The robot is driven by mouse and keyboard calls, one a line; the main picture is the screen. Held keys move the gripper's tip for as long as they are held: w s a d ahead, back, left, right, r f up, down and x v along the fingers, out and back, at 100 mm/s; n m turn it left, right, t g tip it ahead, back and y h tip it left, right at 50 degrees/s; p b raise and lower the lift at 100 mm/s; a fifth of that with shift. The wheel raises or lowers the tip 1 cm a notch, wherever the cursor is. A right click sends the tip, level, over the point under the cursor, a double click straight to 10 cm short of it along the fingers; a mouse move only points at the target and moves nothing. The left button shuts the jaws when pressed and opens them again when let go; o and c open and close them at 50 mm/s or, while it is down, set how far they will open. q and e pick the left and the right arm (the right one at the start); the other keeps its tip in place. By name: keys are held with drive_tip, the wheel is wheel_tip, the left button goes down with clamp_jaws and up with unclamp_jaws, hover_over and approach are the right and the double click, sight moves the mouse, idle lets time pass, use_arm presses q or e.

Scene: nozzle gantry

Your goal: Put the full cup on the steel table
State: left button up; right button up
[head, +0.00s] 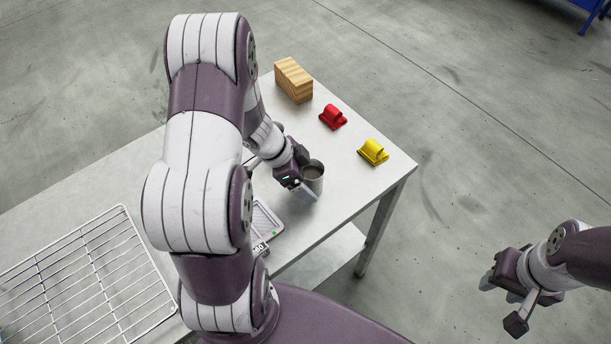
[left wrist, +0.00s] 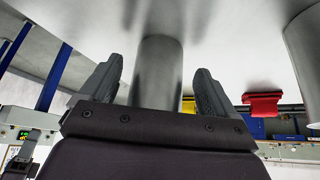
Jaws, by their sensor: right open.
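A metal cup (head: 313,172) with dark contents stands upright on the steel table (head: 345,195), near its right edge. My left gripper (head: 305,187) is down beside the cup and partly hides it. In the left wrist view the cup (left wrist: 157,75) shows between the two fingers of the left gripper (left wrist: 157,90), with a visible gap at each side. The fingers look open. Its reflection shows in the tabletop. My right gripper (head: 508,295) is open and empty, off to the right above the floor.
A second metal vessel (left wrist: 304,50) stands nearby, mostly hidden in the head view. A wooden block (head: 293,82), a red piece (head: 333,117) and a yellow piece (head: 373,152) lie along the far side. A tray-like device (head: 266,222) and a wire rack (head: 85,270) are nearer.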

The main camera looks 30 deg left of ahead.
use_arm(q)
drive_tip(key=shift+r, duration=0.3)
drive_tip(key=p+v, duration=0.4)
drive_tip(key=v, duration=0.7)
drive_tip(key=w+d+r+n+t+y, duration=0.1)
drive_tip(key=w+r+n+t+y, duration=0.35)
drive_tip(key=w, duration=0.35)
drive_tip(key=s+d+f+n+g, duration=0.1)
drive_tip(key=s+d+n+g, duration=0.5)
drive_tip(key=s+d, duration=0.4)
drive_tip(key=s, duration=0.4)
drive_tip(key=shift+d+g, duration=0.25)
drive_tip(key=shift+g, duration=0.1)
drive_tip(key=shift+n+y, duration=0.25)
